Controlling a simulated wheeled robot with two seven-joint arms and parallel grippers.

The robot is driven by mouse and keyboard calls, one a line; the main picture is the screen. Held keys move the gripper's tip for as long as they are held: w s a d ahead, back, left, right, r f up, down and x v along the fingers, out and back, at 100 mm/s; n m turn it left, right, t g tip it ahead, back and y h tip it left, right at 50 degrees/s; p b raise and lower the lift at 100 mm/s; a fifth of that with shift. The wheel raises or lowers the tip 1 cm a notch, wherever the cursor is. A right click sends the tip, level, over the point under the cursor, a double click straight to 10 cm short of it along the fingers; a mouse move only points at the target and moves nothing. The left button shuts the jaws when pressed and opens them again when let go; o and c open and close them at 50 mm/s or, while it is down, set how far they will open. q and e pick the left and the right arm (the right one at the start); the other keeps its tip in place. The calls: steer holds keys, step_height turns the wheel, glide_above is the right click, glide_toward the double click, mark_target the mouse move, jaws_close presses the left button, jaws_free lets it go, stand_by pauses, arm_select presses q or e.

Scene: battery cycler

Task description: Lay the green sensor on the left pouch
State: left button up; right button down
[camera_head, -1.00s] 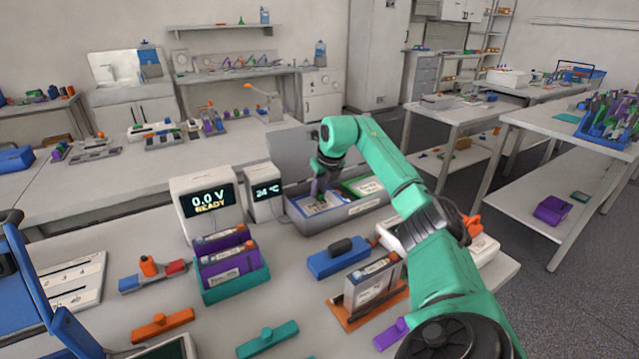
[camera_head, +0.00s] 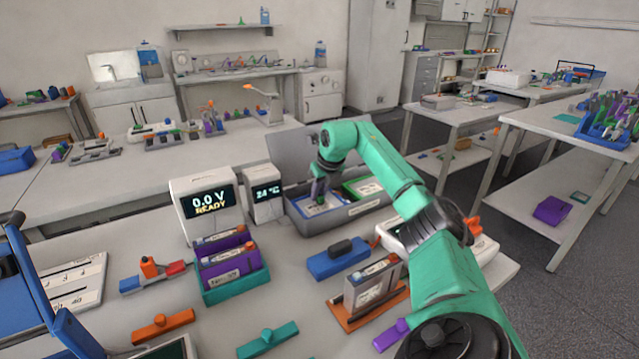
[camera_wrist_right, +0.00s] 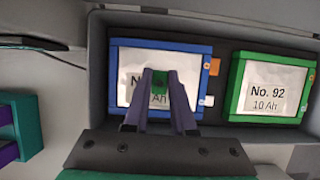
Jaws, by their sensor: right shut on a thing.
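The left pouch (camera_head: 306,208) is a white pouch in a blue frame inside a grey open case. It also shows in the right wrist view (camera_wrist_right: 192,62), with its label partly covered by the fingers. My right gripper (camera_head: 318,197) points down over it. In the wrist view its purple fingers (camera_wrist_right: 160,82) are shut on the small green sensor (camera_wrist_right: 160,79), which lies in line with the pouch's middle. Whether the sensor touches the pouch cannot be told. In the head view the sensor is hidden by the gripper. My left gripper is not in view.
A green-framed pouch (camera_head: 362,187) marked No. 92 lies to the right in the same case (camera_head: 348,220), whose lid stands open behind. A cycler display (camera_head: 208,204) and a temperature display (camera_head: 264,192) stand left of it. A blue block (camera_head: 337,259) lies in front.

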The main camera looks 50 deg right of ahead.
steer(key=shift+f, duration=0.15)
steer(key=c, duration=0.7)
jaws_free()
steer(key=shift+o, duration=0.2)
steer(key=v, duration=1.4)
steer(key=shift+r, duration=0.3)
